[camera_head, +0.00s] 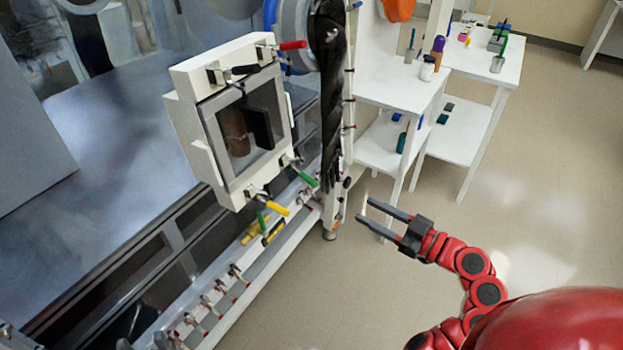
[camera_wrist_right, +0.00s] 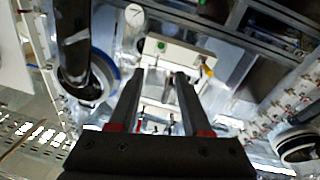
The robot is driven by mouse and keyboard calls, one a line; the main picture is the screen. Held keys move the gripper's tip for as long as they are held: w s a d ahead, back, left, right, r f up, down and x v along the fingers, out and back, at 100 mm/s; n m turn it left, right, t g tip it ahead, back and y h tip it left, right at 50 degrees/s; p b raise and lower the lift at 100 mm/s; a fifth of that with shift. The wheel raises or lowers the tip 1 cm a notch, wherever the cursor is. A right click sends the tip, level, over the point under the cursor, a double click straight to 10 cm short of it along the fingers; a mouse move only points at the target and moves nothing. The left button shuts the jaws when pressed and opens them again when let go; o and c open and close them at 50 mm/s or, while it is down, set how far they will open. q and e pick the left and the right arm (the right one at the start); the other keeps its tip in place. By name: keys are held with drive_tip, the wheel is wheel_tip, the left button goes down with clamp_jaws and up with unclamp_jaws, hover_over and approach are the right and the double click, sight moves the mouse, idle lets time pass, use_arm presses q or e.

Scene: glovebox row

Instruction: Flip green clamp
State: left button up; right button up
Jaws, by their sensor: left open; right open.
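A white box with a framed window (camera_head: 172,115) is fixed to the glovebox front, with coloured clamp handles at its corners. The green clamp (camera_head: 305,178) is at its lower right corner, its handle slanting down to the right. In the right wrist view a green part (camera_wrist_right: 161,46) shows on the white box beyond the fingers. My right gripper (camera_head: 363,210) is open and empty, apart from the green clamp and to its right. Its two fingers also show in the wrist view (camera_wrist_right: 158,75). My left gripper is not in view.
Red (camera_head: 293,45), black (camera_head: 246,69) and yellow (camera_head: 279,209) clamp handles sit around the box. A dark glove (camera_head: 328,90) hangs between box and shelves. White shelves (camera_head: 400,92) with bottles stand behind. The floor around my right gripper is clear.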

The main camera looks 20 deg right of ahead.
sight(319, 186)
drive_tip(key=p+x, duration=0.4)
drive_tip(key=x, duration=1.2)
drive_tip(key=shift+w+a, duration=0.15)
drive_tip(key=shift+a, duration=0.05)
clamp_jaws()
idle(0.6)
